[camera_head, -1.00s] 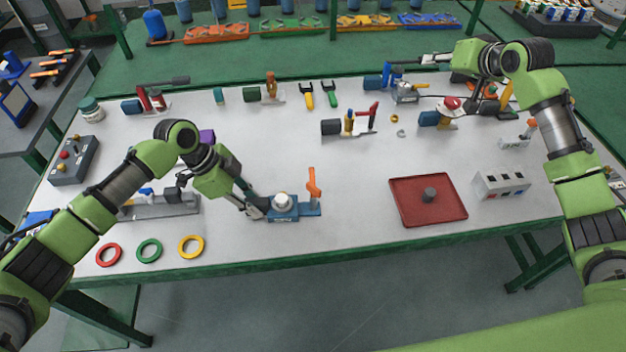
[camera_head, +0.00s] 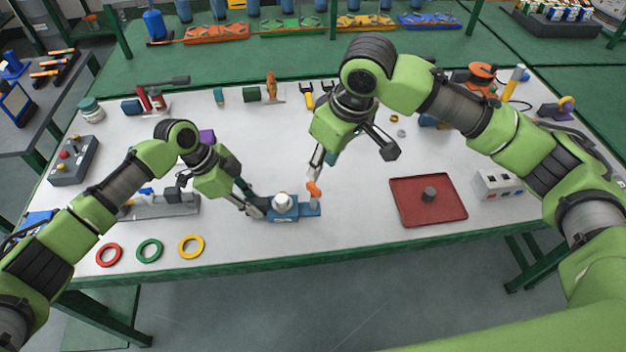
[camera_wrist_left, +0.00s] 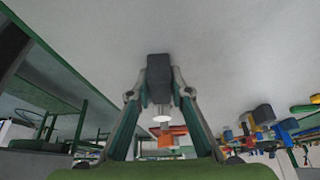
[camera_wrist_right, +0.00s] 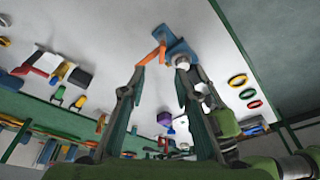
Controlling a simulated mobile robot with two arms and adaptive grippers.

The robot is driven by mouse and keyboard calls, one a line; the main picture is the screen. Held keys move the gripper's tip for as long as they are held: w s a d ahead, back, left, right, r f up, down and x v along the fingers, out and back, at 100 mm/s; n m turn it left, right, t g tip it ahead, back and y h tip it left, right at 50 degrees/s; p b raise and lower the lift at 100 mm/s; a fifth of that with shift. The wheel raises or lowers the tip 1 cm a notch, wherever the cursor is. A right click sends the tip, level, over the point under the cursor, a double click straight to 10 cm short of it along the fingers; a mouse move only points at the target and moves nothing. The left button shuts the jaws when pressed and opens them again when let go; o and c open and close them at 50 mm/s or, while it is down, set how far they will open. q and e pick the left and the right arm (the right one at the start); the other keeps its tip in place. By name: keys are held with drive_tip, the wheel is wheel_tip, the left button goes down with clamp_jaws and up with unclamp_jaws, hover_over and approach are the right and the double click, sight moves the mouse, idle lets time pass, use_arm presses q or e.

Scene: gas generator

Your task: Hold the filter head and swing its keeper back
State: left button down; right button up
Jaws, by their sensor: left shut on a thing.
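The filter head has a blue base (camera_head: 288,214) and a pale round cap (camera_head: 282,202) on the table near its front edge. Its orange keeper (camera_head: 314,189) is at the right end; it also shows in the right wrist view (camera_wrist_right: 152,54). My left gripper (camera_head: 262,207) is at the head's left end, shut on a dark grey block (camera_wrist_left: 159,78) seen between its fingertips. My right gripper (camera_head: 318,168) is just above the keeper. In the right wrist view its fingers are wide apart, with the keeper by the left fingertip; contact cannot be told.
A red tray (camera_head: 407,210) with a grey peg lies to the right, beside a white switch box (camera_head: 495,184). Red, green and yellow rings (camera_head: 190,246) lie front left. A grey rail-like block (camera_head: 165,207) is behind them. My right arm hides part of the table's back.

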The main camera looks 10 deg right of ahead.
sight(315, 187)
drive_tip(key=shift+s+x, duration=0.15)
drive_tip(key=shift+x, duration=2.1)
drive_tip(key=shift+s+x, duration=0.15)
drive_tip(key=shift+x, duration=2.15)
clamp_jaws()
